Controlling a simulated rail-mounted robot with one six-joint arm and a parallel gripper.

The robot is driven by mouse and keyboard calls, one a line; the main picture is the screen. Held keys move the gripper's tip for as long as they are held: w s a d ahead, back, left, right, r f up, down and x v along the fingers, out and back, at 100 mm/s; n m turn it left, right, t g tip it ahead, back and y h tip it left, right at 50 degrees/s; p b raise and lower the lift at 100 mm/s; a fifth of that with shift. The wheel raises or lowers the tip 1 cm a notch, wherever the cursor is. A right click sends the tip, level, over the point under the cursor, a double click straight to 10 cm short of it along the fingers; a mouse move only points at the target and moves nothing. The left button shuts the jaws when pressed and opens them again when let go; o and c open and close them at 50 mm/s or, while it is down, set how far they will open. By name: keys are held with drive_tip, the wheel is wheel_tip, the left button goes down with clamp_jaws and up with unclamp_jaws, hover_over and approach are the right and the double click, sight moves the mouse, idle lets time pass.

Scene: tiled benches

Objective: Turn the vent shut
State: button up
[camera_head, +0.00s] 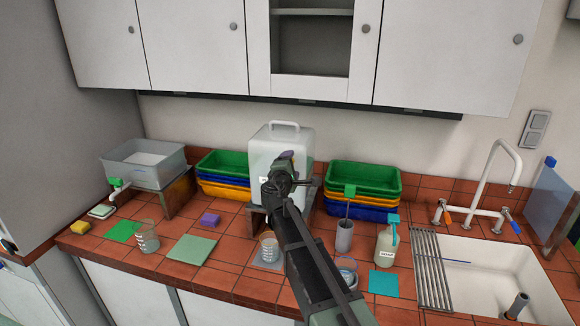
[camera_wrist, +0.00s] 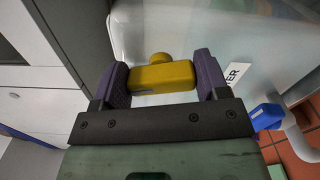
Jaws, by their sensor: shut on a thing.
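The vent is a yellow knob (camera_wrist: 162,76) on the translucent white container (camera_head: 303,140), and it shows in the wrist view. My gripper (camera_wrist: 163,80) is shut on this knob, with one purple finger pad on each side. In the head view my gripper (camera_head: 286,160) is in front of the container's upper part and hides the knob. The container wall also shows in the wrist view (camera_wrist: 215,35), with part of a printed label. A blue tap handle (camera_wrist: 267,116) on a white spout is at the lower right there.
Stacked coloured trays (camera_head: 363,178) stand right of the container, and more (camera_head: 222,165) stand left. A beaker (camera_head: 268,247) stands below it on the bench. A grey tub (camera_head: 145,165) is at far left, a sink (camera_head: 490,270) at right. Wall cupboards (camera_head: 195,45) hang above.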

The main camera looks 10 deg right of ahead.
drive_tip(key=shift+f+m, duration=0.15)
drive_tip(key=shift+m, duration=1.05)
drive_tip(key=o, duration=0.9)
drive_tip(key=shift+o, duration=0.2)
drive_tip(key=v, duration=1.1)
drive_tip(key=shift+m, duration=0.3)
